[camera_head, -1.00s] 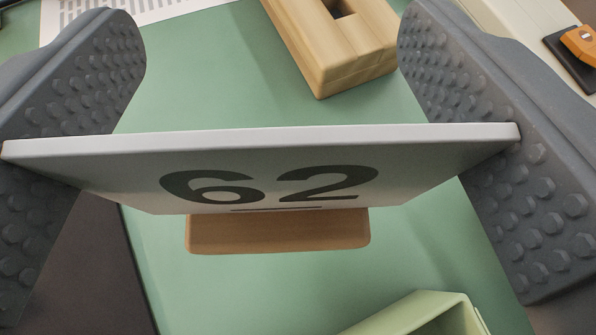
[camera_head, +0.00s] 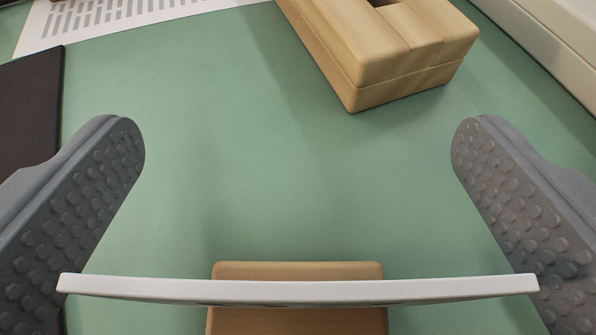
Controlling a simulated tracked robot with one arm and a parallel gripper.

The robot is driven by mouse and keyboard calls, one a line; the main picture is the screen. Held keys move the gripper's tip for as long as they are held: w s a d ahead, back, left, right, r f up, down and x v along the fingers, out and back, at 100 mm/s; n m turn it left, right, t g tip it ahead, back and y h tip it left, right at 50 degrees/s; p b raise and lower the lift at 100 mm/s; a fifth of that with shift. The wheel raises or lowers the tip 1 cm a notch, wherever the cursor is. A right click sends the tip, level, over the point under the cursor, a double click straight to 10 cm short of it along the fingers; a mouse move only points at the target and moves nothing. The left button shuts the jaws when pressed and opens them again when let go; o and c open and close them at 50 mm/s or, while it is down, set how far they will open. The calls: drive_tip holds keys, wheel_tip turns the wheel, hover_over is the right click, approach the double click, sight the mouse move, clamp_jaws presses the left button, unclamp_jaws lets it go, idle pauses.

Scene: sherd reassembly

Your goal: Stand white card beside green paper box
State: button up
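The white card (camera_head: 297,291) shows edge-on as a thin white strip across the bottom of the view. It stands in its wooden base (camera_head: 297,271), which shows on both sides of the strip. The printed face is hidden from this angle. My gripper (camera_head: 298,165) is open, with one grey studded finger near each end of the card. The card's ends overlap the finger pads in the picture, but the fingers are spread wider than before. The green paper box is out of view.
A pale wooden block with a slot (camera_head: 390,50) lies on the green mat (camera_head: 240,170) at the top. A printed sheet (camera_head: 110,20) is at top left, above a dark flat thing (camera_head: 30,110). A cream object (camera_head: 550,40) is at top right. The mat's middle is clear.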

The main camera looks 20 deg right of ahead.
drive_tip(key=shift+r, duration=0.1)
drive_tip(key=shift+s+a+r, duration=0.15)
drive_tip(key=shift+s+r, duration=0.1)
drive_tip(key=shift+s, duration=0.1)
drive_tip(key=p+v, duration=0.3)
drive_tip(key=v, duration=0.8)
drive_tip(key=shift+s, duration=0.1)
drive_tip(key=shift+r, duration=0.1)
